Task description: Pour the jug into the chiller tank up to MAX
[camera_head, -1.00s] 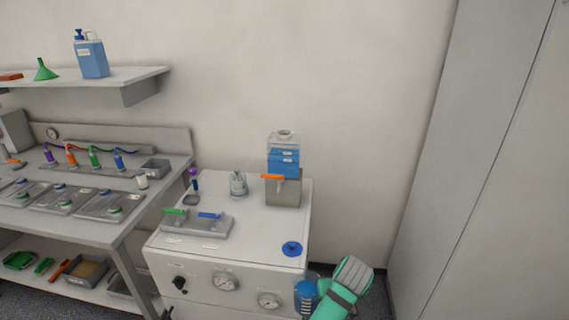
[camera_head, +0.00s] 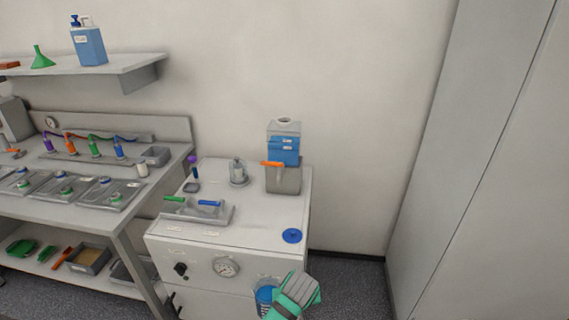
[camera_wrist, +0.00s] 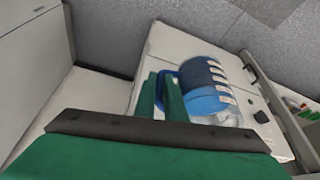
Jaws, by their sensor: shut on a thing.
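The jug (camera_head: 265,296), clear with blue liquid in it, is in front of the white cabinet at the bottom of the head view. My green gripper (camera_head: 282,301) is at its right side. In the wrist view my gripper's fingers (camera_wrist: 164,90) are shut on the blue handle of the jug (camera_wrist: 205,84). The chiller tank (camera_head: 284,142) stands on the cabinet's back right, a clear box with blue liquid, an open round neck on top and small labels too small to read. It sits on a grey block with an orange lever (camera_head: 272,164).
A grey workbench (camera_head: 120,215) stands left. Open floor (camera_head: 345,280) lies right.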

